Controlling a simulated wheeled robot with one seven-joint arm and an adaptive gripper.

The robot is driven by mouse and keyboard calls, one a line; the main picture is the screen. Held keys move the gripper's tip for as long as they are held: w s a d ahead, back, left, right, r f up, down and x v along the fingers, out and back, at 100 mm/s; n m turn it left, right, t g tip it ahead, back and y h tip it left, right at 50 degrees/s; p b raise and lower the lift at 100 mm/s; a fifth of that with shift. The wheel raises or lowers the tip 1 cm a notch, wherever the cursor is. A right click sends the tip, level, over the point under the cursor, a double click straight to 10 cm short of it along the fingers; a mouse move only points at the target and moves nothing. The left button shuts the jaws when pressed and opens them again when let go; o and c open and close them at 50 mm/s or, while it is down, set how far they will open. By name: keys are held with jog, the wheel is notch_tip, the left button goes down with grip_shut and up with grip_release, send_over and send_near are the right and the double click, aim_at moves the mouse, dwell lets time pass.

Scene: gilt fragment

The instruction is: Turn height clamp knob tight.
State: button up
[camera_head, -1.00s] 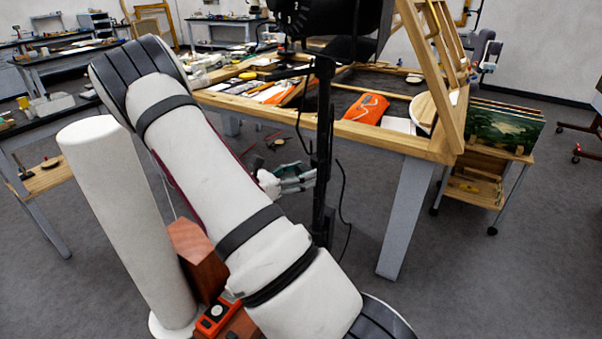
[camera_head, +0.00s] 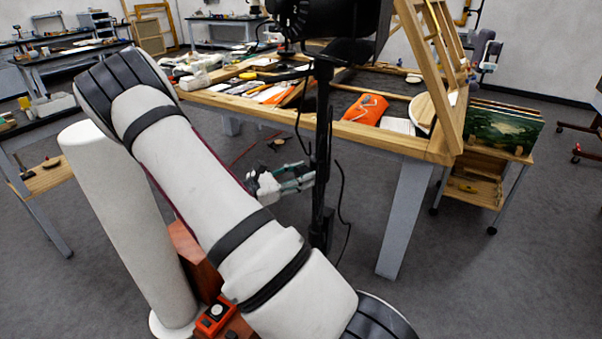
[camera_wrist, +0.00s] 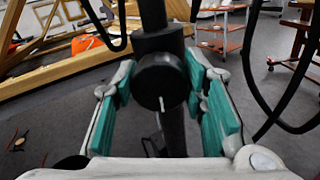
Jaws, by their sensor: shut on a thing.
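The black height clamp knob (camera_wrist: 160,82) is in the middle of the wrist view, round, with a short pale line on its face. It sits on a dark upright stand post (camera_head: 322,150), which carries a large black lamp-like head (camera_head: 325,18). My gripper (camera_wrist: 162,92) has its green-padded fingers on both sides of the knob and is shut on it. In the head view my gripper (camera_head: 298,178) is beside the post at mid height, and the knob is too small and dark there to make out.
A wooden-edged worktable (camera_head: 395,140) stands behind the post, with an orange pouch (camera_head: 364,108) and tools on it. A cart with framed paintings (camera_head: 503,128) stands at right. Dark cables hang by the post. Grey floor (camera_head: 450,280) is open at front right.

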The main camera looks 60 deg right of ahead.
jog(key=m+p, duration=0.1)
jog(key=m, duration=0.4)
jog(key=shift+m+p, duration=0.3)
jog(key=shift+s+m+p, duration=0.1)
jog(key=shift+m+p, duration=0.6)
jog(key=shift+m, duration=1.5)
jog(key=shift+f, duration=0.1)
jog(key=o, duration=1.2)
jog(key=shift+a, duration=0.15)
jog(key=v, duration=1.2)
jog(key=shift+f, duration=0.1)
